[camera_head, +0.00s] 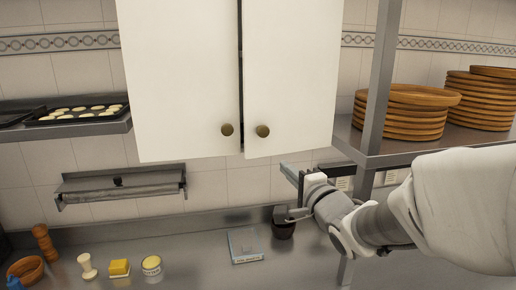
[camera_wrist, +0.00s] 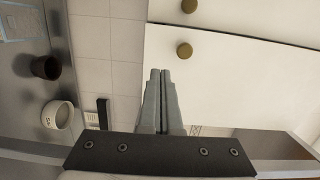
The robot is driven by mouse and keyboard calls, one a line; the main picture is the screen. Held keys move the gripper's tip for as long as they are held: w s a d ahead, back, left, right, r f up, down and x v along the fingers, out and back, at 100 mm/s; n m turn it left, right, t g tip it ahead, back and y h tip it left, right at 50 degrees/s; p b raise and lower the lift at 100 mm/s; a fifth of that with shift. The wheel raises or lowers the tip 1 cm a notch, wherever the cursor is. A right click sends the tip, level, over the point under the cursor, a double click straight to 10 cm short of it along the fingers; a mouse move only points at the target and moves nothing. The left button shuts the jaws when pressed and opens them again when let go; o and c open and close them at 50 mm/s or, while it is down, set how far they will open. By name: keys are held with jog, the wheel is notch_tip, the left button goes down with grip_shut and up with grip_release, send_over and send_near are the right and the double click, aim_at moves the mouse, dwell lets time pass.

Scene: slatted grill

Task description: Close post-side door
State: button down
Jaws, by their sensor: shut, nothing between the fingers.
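The white wall cabinet has two doors. The post-side door (camera_head: 290,80) is the right one, beside the metal post (camera_head: 380,75), with a round brass knob (camera_head: 263,131). Its inner edge stands slightly forward of the left door (camera_head: 180,80), with a narrow dark gap between them. In the wrist view this door (camera_wrist: 235,85) and its knob (camera_wrist: 185,50) lie just beyond my fingers. My gripper (camera_head: 286,168) is below the door's lower edge in the head view. In the wrist view its fingers (camera_wrist: 160,73) are together and empty, overlapping the door's lower edge; contact cannot be told.
A shelf with stacked wooden plates (camera_head: 400,112) is right of the post. A dark cup (camera_head: 283,224) and a scale-like flat item (camera_head: 245,245) stand on the steel counter below. A rail holder (camera_head: 120,188) hangs on the tiled wall at left.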

jog(key=b, duration=0.6)
send_near(259, 146)
jog(key=x, duration=0.5)
jog(key=shift+d+f, duration=0.15)
jog(key=shift+f, duration=0.05)
jog(key=shift+r+b+x, duration=0.2)
jog(key=shift+b+x, duration=0.25)
jog(key=shift+x, duration=0.5)
jog(key=shift+x, duration=1.55)
jog(key=shift+s+r, duration=0.1)
jog(key=shift+s, duration=0.1)
